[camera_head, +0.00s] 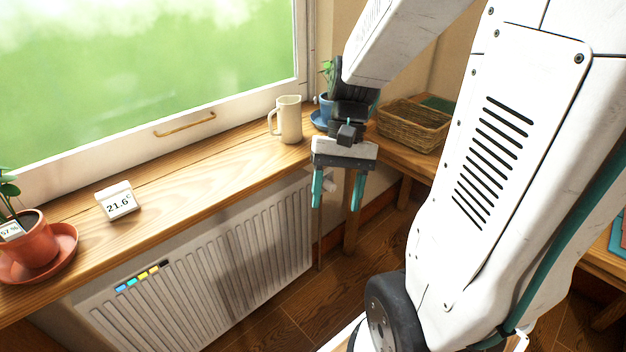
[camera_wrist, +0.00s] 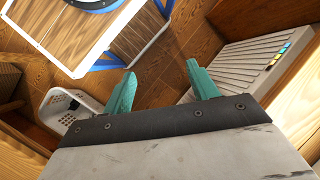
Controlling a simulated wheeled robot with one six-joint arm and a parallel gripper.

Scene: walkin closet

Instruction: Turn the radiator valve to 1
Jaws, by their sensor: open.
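The white ribbed radiator (camera_head: 215,255) is under the wooden sill in the head view and also shows at the right of the wrist view (camera_wrist: 240,70). A small pale part (camera_head: 330,184) at its upper right end, with a thin pipe below, looks like the valve. It is partly hidden behind my gripper, and its numbers cannot be read. My gripper (camera_head: 338,205) points down in front of the radiator's right end, with its teal fingers apart and nothing between them. In the wrist view its fingers (camera_wrist: 163,95) are also spread and empty. I cannot tell whether they touch the valve.
The wooden sill (camera_head: 170,185) holds a cream jug (camera_head: 289,120), a thermometer reading 21.6° (camera_head: 118,202) and a terracotta plant pot (camera_head: 32,243). A blue pot (camera_head: 325,108) and a wicker basket (camera_head: 415,125) stand to the right. The wooden floor below my gripper looks clear.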

